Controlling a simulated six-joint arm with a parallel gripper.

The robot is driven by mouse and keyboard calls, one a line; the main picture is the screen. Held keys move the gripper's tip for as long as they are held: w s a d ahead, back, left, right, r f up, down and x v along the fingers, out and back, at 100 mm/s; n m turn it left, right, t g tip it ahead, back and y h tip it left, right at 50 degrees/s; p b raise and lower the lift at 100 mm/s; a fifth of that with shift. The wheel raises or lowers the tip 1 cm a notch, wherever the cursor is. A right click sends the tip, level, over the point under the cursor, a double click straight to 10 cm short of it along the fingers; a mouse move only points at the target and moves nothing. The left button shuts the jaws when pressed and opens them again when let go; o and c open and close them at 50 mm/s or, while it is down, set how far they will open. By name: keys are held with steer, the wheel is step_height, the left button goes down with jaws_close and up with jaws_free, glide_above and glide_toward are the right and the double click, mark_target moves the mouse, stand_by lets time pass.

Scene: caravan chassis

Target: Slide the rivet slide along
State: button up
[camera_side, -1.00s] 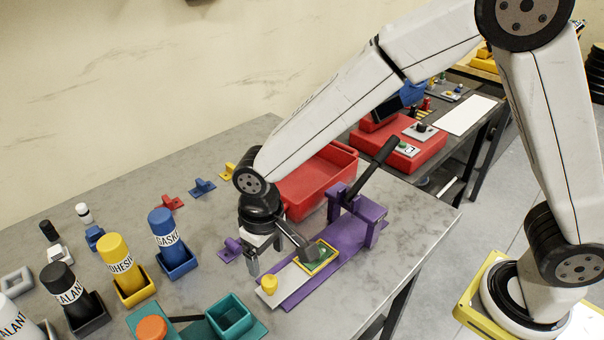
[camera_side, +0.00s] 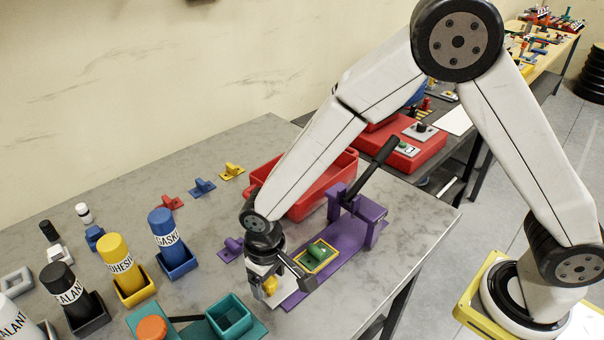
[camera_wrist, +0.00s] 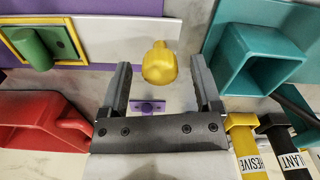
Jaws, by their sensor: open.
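The rivet slide is a pale plate (camera_wrist: 118,38) on a purple base (camera_side: 345,242), with a yellow knob (camera_side: 270,285) at its near end. A green rivet (camera_side: 316,252) lies in a yellow-framed pad (camera_side: 330,263) on it, towards the purple press. My gripper (camera_side: 267,293) is low over the knob end and hides much of the plate. In the wrist view, the open fingers of my gripper (camera_wrist: 160,72) stand on either side of the yellow knob (camera_wrist: 159,62), with gaps on both sides. I cannot tell their exact height against it.
The purple press with a black lever (camera_side: 376,162) stands at the base's far end. A red bin (camera_side: 335,172) is behind it. A teal tray (camera_side: 230,316) is close in front, left of my gripper. Sealant, adhesive and gasket bottles stand further left. The table edge is to the right.

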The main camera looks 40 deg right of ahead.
jaws_close()
stand_by(1.4)
